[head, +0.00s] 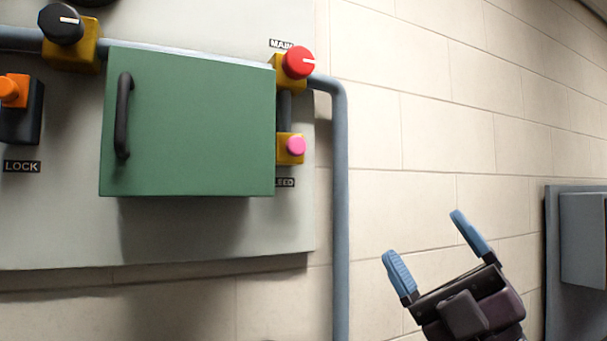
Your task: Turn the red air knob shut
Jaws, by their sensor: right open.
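The red air knob (298,62) sits on a yellow valve body at the upper right of the panel, beside the label "MAIN". My left gripper is not in the view.
A green box (190,125) with a black handle (123,115) juts out left of the knob. A pink button (296,146) sits below the knob. A grey pipe (341,200) runs down the wall. A black knob (61,24) and orange lock (13,90) are left; a grey cabinet (583,240) is right.

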